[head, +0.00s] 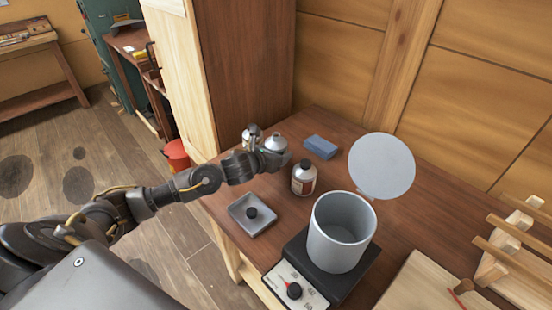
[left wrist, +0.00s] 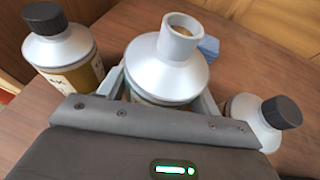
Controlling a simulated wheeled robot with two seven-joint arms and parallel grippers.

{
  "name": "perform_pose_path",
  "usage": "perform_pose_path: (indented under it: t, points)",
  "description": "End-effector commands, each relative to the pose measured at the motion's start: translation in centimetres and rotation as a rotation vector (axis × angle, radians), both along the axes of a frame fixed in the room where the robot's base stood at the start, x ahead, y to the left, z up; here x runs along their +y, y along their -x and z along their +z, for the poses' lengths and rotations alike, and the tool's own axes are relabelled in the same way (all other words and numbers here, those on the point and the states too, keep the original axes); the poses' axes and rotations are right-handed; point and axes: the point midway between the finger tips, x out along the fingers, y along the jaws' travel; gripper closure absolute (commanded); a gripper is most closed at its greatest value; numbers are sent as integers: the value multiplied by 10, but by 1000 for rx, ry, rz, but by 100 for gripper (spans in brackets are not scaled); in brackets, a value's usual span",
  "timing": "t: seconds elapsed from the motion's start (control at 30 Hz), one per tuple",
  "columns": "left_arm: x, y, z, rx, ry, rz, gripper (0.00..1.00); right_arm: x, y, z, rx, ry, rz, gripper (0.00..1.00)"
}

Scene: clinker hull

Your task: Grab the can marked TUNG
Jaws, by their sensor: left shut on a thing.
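My left gripper (head: 272,158) is shut on a silver can (head: 276,142) with a narrow, uncapped neck. In the left wrist view, the held can (left wrist: 166,70) sits upright between the fingers (left wrist: 165,92), its label mostly hidden. Another black-capped can (left wrist: 266,118) stands to the right, with a reddish label in the head view (head: 303,180). I cannot tell which can is marked TUNG. My right gripper is out of view.
A wooden rack (head: 515,250) stands at right.

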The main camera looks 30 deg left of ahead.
Motion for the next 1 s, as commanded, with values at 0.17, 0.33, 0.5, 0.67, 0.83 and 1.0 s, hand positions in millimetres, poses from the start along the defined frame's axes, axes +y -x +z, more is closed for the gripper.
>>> perform_pose_path:
  t: [0.17, 0.33, 0.5, 0.67, 0.83, 1.0]
  points:
    - [0, 32, 38, -5, -4, -4, 71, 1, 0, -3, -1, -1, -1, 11]
    - [-1, 68, 64, -1, -4, -5, 71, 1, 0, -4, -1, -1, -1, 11]
    - [-2, 103, 81, -2, -4, -4, 71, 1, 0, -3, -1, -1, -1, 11]
    - [-2, 124, 91, -1, -1, -2, 71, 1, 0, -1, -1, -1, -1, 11]
    - [-3, 136, 96, -1, 0, -1, 71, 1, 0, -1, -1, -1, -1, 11]
    - [-3, 139, 96, -1, 0, 0, 71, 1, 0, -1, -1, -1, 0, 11]
